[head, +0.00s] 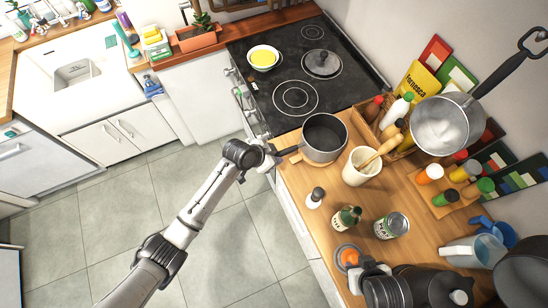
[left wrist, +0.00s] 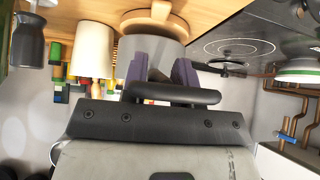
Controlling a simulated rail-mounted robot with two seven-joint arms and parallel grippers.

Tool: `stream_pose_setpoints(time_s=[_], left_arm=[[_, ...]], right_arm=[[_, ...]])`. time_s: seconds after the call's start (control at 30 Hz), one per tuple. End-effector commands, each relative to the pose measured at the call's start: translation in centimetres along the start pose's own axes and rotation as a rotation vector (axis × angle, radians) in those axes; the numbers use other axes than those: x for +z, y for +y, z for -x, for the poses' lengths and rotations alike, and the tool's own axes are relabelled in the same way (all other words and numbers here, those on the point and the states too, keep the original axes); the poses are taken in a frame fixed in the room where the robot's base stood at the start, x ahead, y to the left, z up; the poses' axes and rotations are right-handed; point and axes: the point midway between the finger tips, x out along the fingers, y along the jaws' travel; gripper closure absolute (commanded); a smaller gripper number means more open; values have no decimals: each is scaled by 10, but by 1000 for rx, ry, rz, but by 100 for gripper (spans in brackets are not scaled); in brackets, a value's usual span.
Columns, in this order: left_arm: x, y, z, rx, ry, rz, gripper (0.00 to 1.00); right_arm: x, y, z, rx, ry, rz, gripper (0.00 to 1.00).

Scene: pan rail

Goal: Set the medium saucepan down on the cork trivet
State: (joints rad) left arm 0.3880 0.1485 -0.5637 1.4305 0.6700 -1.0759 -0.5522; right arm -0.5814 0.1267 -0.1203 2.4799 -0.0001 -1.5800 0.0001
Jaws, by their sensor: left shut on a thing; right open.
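The medium saucepan (head: 325,140), grey with a dark inside, is upright at the counter's edge beside the hob. My left gripper (head: 272,156) is shut on its handle from the left. In the left wrist view the purple fingers of the left gripper (left wrist: 162,75) close around the handle, in front of the pan's side (left wrist: 150,48). The tan cork trivet (left wrist: 155,20) is directly at the pan's base; I cannot tell whether they touch. A tan edge (head: 290,152) shows left of the pan. My right gripper (head: 358,272) is open at the bottom right, partly hidden by its arm.
A cream crock (head: 361,166) with wooden utensils stands close right of the pan.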

Motion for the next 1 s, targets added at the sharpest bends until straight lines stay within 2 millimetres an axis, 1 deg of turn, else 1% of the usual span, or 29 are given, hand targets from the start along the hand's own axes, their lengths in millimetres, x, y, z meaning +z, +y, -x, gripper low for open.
stream_pose_setpoints(time_s=[0.1, 0.2, 0.63, 0.67, 0.9, 0.93, 1.0], left_arm=[[6, 0, -9, 0, 4, 2, 100], [10, 0, -14, -1, 5, 1, 100], [13, -1, -17, -2, 5, 0, 100], [15, 0, -18, 0, 0, 0, 72], [15, 0, -17, 0, 0, 0, 49], [15, 0, -17, 0, 0, 1, 47], [15, 0, -17, 0, 0, 0, 47]], right_arm=[[-1, 0, 3, 0, 0, 0, 57], [-1, 0, 3, 0, 0, 0, 57], [-1, -2, 0, -6, 2, -9, 57], [-1, -2, 0, -7, 2, -9, 57], [-1, -3, 1, -7, 2, -10, 57], [-1, -3, 1, -7, 2, -10, 57], [-1, -3, 1, -7, 2, -10, 57]])
